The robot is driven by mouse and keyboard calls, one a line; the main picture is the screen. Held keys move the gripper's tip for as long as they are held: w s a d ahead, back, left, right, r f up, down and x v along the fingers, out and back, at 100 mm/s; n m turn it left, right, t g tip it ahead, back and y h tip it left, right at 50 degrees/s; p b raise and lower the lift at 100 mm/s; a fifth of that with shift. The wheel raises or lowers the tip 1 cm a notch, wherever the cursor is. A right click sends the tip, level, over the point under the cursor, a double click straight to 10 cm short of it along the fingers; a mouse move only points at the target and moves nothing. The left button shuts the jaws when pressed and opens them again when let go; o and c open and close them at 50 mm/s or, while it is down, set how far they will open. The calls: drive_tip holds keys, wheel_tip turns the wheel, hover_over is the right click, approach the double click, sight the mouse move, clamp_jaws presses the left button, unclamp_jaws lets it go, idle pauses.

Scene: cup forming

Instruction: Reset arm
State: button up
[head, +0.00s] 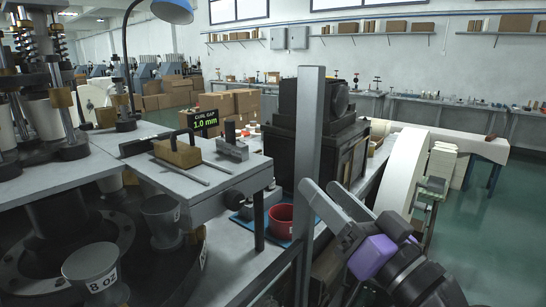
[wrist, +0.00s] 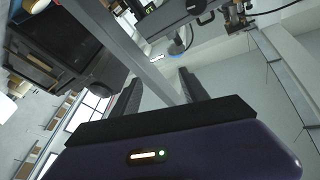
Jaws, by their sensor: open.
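My gripper (head: 322,190) is at the lower right of the head view, beside the grey upright post of the machine. Its purple body is behind the grey fingers, which point up and left. In the wrist view my gripper (wrist: 160,78) shows two dark fingers set well apart, with nothing held between them. A grey post (wrist: 140,55) runs slantwise behind the fingers in that view. I cannot tell the exact gap between the fingers and the post.
The grey post (head: 309,130) stands close to my gripper. A large white paper roll (head: 402,170) stands right. Green floor (head: 475,240) is open at far right.

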drive_tip(key=s+d+f+m+t+h, duration=0.1)
drive_tip(key=s+d+f+m+h, duration=0.1)
drive_tip(key=s+d+f+h, duration=0.45)
drive_tip(key=s+d+f+m+t+h, duration=0.2)
drive_tip(key=s+d+f+h, duration=0.15)
drive_tip(key=f, duration=0.55)
drive_tip(key=s+f+g, duration=0.2)
drive_tip(key=s+f, duration=0.2)
drive_tip(key=s, duration=0.5)
drive_tip(key=s+d+f+n+g+p, duration=0.1)
drive_tip(key=s+f+g, duration=0.1)
drive_tip(key=s+f, duration=0.3)
drive_tip(key=s+f+n+g+p, duration=0.1)
drive_tip(key=s+f, duration=0.3)
drive_tip(key=s, duration=1)
drive_tip(key=shift+d+f+g+h, duration=0.25)
drive_tip(key=shift+g+h, duration=0.15)
drive_tip(key=shift+g, duration=0.2)
